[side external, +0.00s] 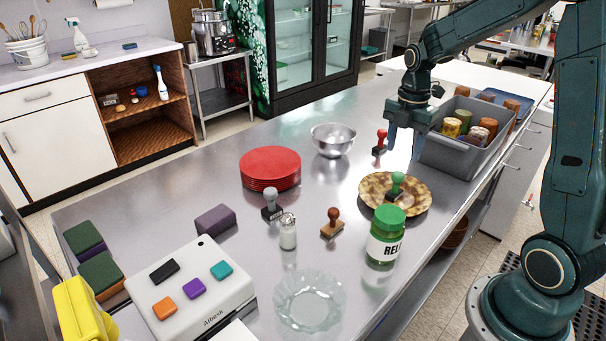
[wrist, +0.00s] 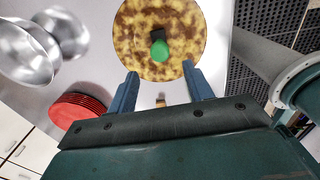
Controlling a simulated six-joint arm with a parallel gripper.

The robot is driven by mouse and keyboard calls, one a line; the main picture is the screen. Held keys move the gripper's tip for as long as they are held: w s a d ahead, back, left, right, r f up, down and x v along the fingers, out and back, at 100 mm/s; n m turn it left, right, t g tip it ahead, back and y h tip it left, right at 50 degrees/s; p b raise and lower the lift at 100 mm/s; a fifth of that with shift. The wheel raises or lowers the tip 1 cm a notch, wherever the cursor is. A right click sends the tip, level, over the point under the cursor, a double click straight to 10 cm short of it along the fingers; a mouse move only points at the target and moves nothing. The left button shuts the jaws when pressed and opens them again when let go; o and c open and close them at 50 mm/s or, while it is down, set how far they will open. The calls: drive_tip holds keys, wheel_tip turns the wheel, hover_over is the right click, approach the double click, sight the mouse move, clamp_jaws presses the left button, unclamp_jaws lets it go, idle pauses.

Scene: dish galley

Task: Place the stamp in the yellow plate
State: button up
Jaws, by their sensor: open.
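The yellow-brown mottled plate (side external: 372,204) lies on the steel counter; it also shows at the top of the wrist view (wrist: 135,48). A stamp with a green handle and dark base (side external: 397,186) stands in the plate, and its green knob (wrist: 159,52) shows there from above. My gripper (side external: 403,152) is open and empty, above the counter behind the plate in the side view. Its blue fingers (wrist: 160,72) point toward the plate in the wrist view. Other stamps stand on the counter: grey (side external: 271,204), brown (side external: 333,222) and red (side external: 380,143).
A green-lidded jar (side external: 386,236) stands close in front of the plate. A grey bin of jars (side external: 465,165) is at right. A metal bowl (side external: 333,139), red plate stack (side external: 270,167), shaker (side external: 288,233), glass dish (side external: 309,300) and white box (side external: 190,295) occupy the counter.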

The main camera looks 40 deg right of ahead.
drive_tip(key=shift+r, duration=0.1)
drive_tip(key=s+a+r+m+t, duration=0.2)
drive_tip(key=s+a+r+m, duration=0.3)
drive_tip(key=s+a+m, duration=0.3)
drive_tip(key=s+a+r+m+t, duration=0.3)
drive_tip(key=s+a+r+m, duration=0.3)
drive_tip(key=s+a+m, duration=0.3)
drive_tip(key=shift+m+t, duration=0.3)
drive_tip(key=shift+m, duration=0.2)
